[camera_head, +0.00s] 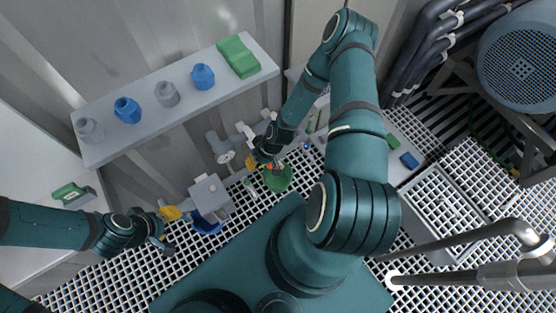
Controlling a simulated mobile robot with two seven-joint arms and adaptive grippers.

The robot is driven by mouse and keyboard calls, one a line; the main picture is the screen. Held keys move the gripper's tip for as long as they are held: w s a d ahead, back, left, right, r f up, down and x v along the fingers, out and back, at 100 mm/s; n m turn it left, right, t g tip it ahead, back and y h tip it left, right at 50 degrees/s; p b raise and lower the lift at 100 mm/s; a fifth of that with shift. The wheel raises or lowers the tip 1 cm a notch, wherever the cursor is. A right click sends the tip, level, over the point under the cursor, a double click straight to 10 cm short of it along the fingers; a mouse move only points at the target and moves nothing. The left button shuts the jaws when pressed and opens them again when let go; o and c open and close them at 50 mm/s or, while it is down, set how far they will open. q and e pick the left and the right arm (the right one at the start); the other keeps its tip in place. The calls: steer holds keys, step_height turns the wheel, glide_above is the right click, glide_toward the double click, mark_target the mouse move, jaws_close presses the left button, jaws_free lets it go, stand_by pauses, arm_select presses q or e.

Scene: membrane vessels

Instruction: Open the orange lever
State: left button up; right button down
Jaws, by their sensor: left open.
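A yellow-orange handle (172,212) sticks out to the left of a grey box-shaped fitting (209,193) low against the wall. My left gripper (160,232) is open beside this handle, just to its lower left; I cannot tell whether they touch. A second small orange-yellow part (251,161) shows at the pipework beside my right gripper (269,161). A little red-orange also shows above the green bucket (278,180). I cannot tell which orange part is the lever. My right gripper is small and partly hidden by its own arm, so its jaws are unclear.
A wall shelf (146,128) holds blue and grey vessels and a green box (238,56). A blue container (207,222) sits below the grey fitting. Grey pipework with a round flange (226,157) lies between the grippers. A large motor (518,64) and pipes stand at right.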

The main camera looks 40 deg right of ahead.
steer(key=d+f+n+t+h, duration=0.1)
steer(key=d+f, duration=0.4)
steer(key=d, duration=0.5)
steer(key=d+f+t+h, duration=0.1)
steer(key=d+f, duration=0.4)
steer(key=d, duration=0.5)
steer(key=w+a+f+b, duration=0.3)
steer(key=a+f, duration=0.3)
steer(key=f, duration=0.5)
steer(key=shift+a, duration=0.2)
steer(key=shift+w+f, duration=0.1)
